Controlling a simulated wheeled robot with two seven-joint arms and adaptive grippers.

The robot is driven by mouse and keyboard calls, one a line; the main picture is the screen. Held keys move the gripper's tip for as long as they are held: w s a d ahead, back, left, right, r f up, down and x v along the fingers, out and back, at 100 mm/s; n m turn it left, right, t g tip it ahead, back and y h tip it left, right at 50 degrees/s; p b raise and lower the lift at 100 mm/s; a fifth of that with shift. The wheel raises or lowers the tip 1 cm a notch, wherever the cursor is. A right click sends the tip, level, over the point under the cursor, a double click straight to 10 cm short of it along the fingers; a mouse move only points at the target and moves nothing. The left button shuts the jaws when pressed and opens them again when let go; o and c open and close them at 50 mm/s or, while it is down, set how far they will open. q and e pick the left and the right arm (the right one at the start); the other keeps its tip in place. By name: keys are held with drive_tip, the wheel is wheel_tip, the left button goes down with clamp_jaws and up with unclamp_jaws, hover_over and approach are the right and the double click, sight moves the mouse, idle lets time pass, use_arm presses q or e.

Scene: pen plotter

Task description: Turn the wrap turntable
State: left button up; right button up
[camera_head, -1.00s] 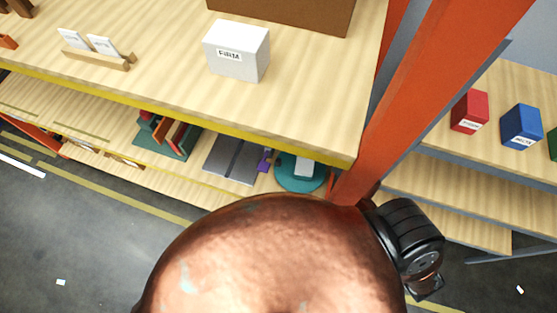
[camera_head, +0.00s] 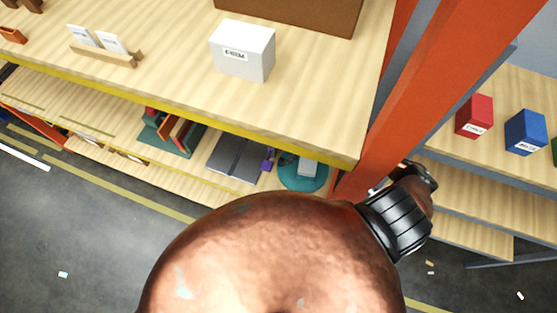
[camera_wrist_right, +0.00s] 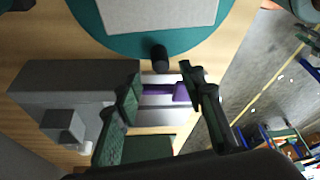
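The wrap turntable is a teal disc (camera_head: 293,181) on the lower shelf, with a pale box (camera_head: 307,168) on it. In the right wrist view the turntable (camera_wrist_right: 105,38) fills the top, and a dark peg (camera_wrist_right: 159,57) sticks out at its near edge. My right gripper (camera_wrist_right: 160,86) is open, its two fingers apart. The peg lies just beyond the gap between the fingertips, with no clear contact. A purple object (camera_wrist_right: 181,93) shows beyond the fingers. In the head view my right arm is near the orange post, with its fingers not clearly visible. My left gripper is not in view.
The orange post (camera_head: 410,95) stands right of the turntable, and the upper shelf (camera_head: 180,85) overhangs it. A grey folded board (camera_head: 235,160) lies left of the turntable. A grey block (camera_wrist_right: 75,90) sits left of the fingers in the wrist view.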

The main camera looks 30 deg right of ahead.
sight(282, 160)
drive_tip(key=x, duration=0.7)
drive_tip(key=shift+a, duration=0.15)
clamp_jaws()
idle(0.5)
